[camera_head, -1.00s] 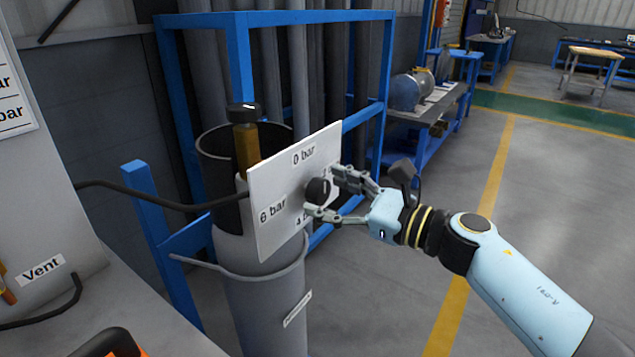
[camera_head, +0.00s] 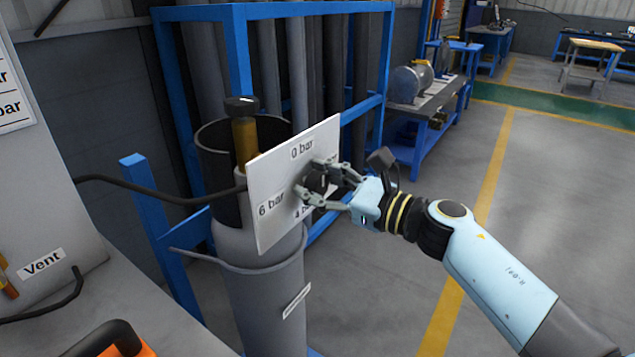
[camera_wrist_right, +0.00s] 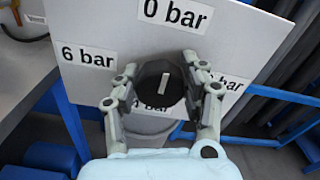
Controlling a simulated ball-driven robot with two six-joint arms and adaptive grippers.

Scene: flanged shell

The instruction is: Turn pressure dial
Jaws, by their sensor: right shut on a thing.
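The pressure dial is a round black knob (camera_head: 317,181) at the middle of a white panel (camera_head: 262,231) labelled 0 bar at the top, 6 bar at the left and another bar label at the bottom. In the right wrist view the knob (camera_wrist_right: 163,87) has a white pointer mark standing almost upright, towards the 0 bar side. My right gripper (camera_head: 318,183) is shut on the knob, one finger on each side. My left gripper is not in view.
The panel stands before a grey cylinder (camera_head: 262,300) with a brass valve (camera_head: 246,140) behind it. A blue frame (camera_head: 240,60) holds pipes behind. The floor at the right is open.

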